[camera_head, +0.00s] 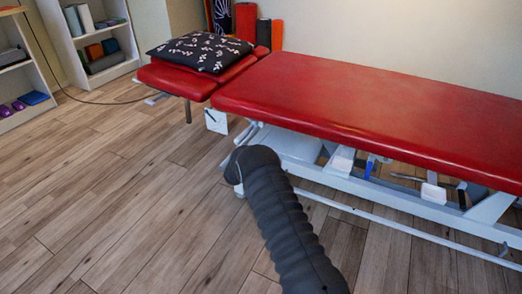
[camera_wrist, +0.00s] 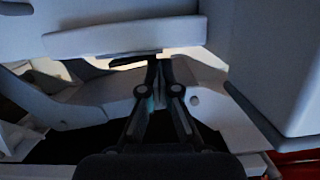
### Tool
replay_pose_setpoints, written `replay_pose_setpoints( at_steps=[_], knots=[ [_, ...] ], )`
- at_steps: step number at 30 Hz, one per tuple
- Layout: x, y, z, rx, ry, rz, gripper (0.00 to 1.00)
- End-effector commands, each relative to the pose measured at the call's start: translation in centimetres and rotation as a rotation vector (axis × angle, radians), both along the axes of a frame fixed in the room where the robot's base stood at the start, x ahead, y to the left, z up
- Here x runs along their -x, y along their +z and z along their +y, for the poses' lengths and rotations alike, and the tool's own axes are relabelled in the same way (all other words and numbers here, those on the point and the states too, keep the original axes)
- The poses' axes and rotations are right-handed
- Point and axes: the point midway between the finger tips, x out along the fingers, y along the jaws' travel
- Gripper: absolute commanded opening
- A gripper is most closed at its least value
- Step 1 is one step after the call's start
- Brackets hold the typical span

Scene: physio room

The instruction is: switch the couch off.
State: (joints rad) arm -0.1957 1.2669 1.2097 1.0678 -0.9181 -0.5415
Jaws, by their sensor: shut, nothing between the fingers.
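The red couch (camera_head: 350,97) stands on a pale metal frame (camera_head: 350,187) across the right of the head view. A small white box (camera_head: 215,121) with a dark mark hangs below the joint of the headrest and main pad. I cannot tell whether it is the switch. My arm reaches to the couch's near-left side, and the gripper itself is hidden there. In the wrist view my gripper (camera_wrist: 158,64) is shut and empty, its fingertips together among pale grey frame parts (camera_wrist: 125,38). I cannot tell whether they touch anything.
A patterned dark pillow (camera_head: 200,51) lies on the headrest (camera_head: 178,80). Shelves (camera_head: 88,32) stand at the back left, and a dark cable (camera_head: 95,102) runs over the floor. The wooden floor (camera_head: 110,190) left of the couch is clear. Rolled mats (camera_head: 246,22) stand by the wall.

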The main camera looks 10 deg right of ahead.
Motion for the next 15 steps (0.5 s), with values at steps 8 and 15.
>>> replay_pose_setpoints(
  at_steps=[8,15],
  knots=[
    [0.0,2.3,0.3,-0.002,0.000,0.001,0.00],
    [2.0,4.8,3.2,0.000,0.014,0.004,0.00]
  ],
)
